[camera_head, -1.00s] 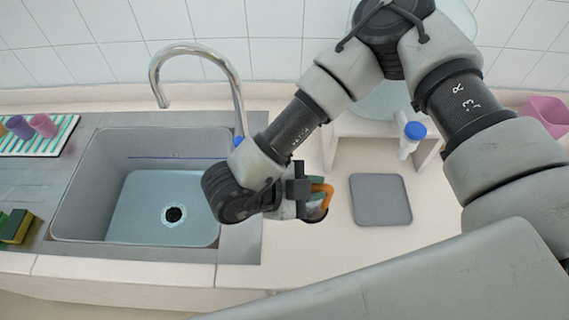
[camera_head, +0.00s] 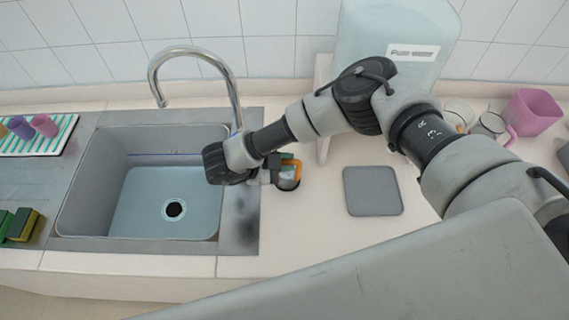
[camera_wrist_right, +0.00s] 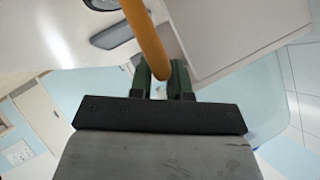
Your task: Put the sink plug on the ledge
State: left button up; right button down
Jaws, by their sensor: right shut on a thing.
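My right gripper (camera_head: 276,172) is over the counter just right of the sink. In the right wrist view its green fingers (camera_wrist_right: 163,82) are shut on an orange curved thing (camera_wrist_right: 146,38), which also shows in the head view (camera_head: 298,170). I cannot tell if this is the sink plug. The sink (camera_head: 130,213) has a dark round drain (camera_head: 174,210) in its floor; whether a plug sits in it is unclear. The pale ledge (camera_head: 290,91) runs along the back wall behind the tap. My left gripper is not in view.
The tap (camera_head: 193,51) arches over the sink. A grey square mat (camera_head: 373,191) lies on the counter at right. A pink container (camera_head: 532,112) and glass cups stand at the back right. Sponges (camera_head: 22,224) and a striped rack lie left of the sink. The front counter is clear.

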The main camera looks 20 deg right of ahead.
notch_tip(320, 180, down, 2)
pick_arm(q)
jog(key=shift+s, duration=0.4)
pick_arm(e)
jog(key=c, duration=1.1)
grip_release()
jog(key=shift+f, duration=0.1)
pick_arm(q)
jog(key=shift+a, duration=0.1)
pick_arm(e)
jog(key=shift+r, duration=0.2)
pick_arm(q)
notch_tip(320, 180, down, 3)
jog(key=b, duration=0.3)
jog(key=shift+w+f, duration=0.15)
pick_arm(e)
jog(key=v, duration=1.2)
jog(key=shift+f, duration=0.15)
